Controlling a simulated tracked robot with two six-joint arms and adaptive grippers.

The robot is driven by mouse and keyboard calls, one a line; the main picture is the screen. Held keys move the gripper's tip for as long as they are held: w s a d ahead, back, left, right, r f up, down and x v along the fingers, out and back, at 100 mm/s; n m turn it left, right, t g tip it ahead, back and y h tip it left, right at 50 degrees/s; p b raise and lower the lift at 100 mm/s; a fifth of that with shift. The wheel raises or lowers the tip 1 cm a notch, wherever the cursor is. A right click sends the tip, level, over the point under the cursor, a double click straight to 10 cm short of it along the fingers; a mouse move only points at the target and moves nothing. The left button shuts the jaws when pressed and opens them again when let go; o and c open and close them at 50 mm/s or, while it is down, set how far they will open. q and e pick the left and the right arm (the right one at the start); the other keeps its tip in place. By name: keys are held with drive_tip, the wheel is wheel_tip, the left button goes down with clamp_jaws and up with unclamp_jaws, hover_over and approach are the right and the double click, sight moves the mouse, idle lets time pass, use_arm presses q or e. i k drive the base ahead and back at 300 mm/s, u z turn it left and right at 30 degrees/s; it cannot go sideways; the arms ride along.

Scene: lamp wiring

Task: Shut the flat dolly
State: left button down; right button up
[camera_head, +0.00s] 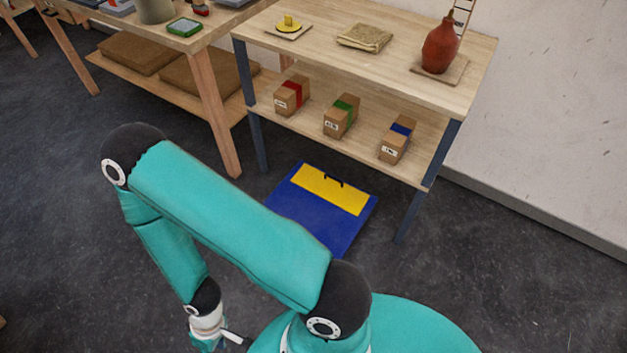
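The flat dolly (322,226) appears to be the low blue piece on the floor, partly beneath the front of the wooden shelf table. A yellow panel (325,190) with a small black handle (333,181) covers its far part. I cannot tell from here whether any part of it stands open. My teal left arm crosses in front and hides its near left part. My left wrist (207,322) is low at the bottom edge, apart from the dolly; its gripper is mostly hidden or cut off. My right gripper is out of view.
The shelf table (468,88) bears a red jug (440,46), a folded cloth (365,37) and a yellow piece on top. Boxes banded red, green and blue stand on its lower shelf. A dark blue table leg (411,214) stands right of the dolly. Floor at right is clear.

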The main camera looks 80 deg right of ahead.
sight(336, 227)
drive_tip(key=u, duration=0.15)
drive_tip(key=i, duration=1.35)
drive_tip(key=z, duration=1.95)
drive_tip(key=i, duration=0.2)
drive_tip(key=z, duration=1.1)
drive_tip(key=i, duration=0.2)
drive_tip(key=z, duration=2.25)
drive_tip(key=i, duration=1.05)
drive_tip(key=u, duration=0.6)
